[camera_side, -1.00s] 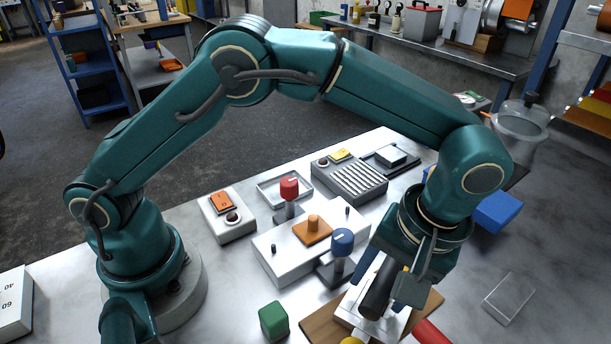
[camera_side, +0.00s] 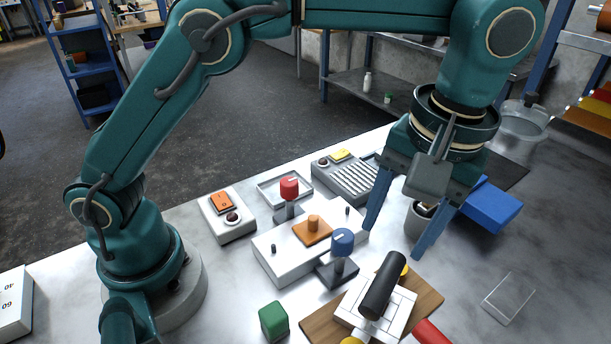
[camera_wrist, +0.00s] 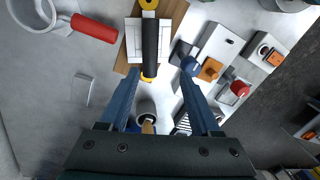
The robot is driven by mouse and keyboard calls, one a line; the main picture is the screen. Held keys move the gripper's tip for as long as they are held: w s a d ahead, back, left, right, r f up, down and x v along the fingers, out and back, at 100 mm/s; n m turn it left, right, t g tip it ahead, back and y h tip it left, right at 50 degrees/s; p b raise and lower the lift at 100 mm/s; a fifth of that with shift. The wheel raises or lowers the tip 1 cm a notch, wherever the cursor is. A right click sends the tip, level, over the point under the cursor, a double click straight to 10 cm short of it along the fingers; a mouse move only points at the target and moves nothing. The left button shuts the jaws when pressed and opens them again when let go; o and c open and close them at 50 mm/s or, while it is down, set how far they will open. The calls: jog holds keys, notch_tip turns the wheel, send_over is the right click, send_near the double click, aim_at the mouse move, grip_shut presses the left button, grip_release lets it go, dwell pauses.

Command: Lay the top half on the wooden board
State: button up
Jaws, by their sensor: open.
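A white square block with dark seam lines (camera_side: 347,314) and a black cylinder on top (camera_side: 383,286), seemingly the top half, lies on the wooden board (camera_side: 431,297). In the wrist view the black cylinder (camera_wrist: 150,48) runs lengthwise across the white block (camera_wrist: 132,40), on the board (camera_wrist: 172,10). Yellow ends show beyond the cylinder's two ends. I cannot tell whether the block has one layer or two. My gripper (camera_side: 394,240) is open and empty, above and behind the board, clear of the cylinder. Its two fingers are spread in the wrist view (camera_wrist: 160,75).
A grey pot (camera_side: 414,222) stands behind my fingers. A blue-knobbed fixture (camera_side: 341,245) is left of the board. A red handle (camera_side: 432,333) lies at its front right. A green block (camera_side: 273,321) and a clear block (camera_side: 509,297) stand apart.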

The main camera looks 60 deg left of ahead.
jog(key=s+a+r+m+t+h, duration=0.25)
jog(key=a+r, duration=0.25)
jog(key=a, duration=0.5)
jog(key=s+a+f+m+t, duration=0.1)
jog(key=s+a+f+t, duration=0.2)
jog(key=s+a, duration=0.3)
jog(key=shift+s+f+y, duration=0.35)
jog(key=shift+s+y, duration=0.1)
jog(key=shift+s, duration=0.35)
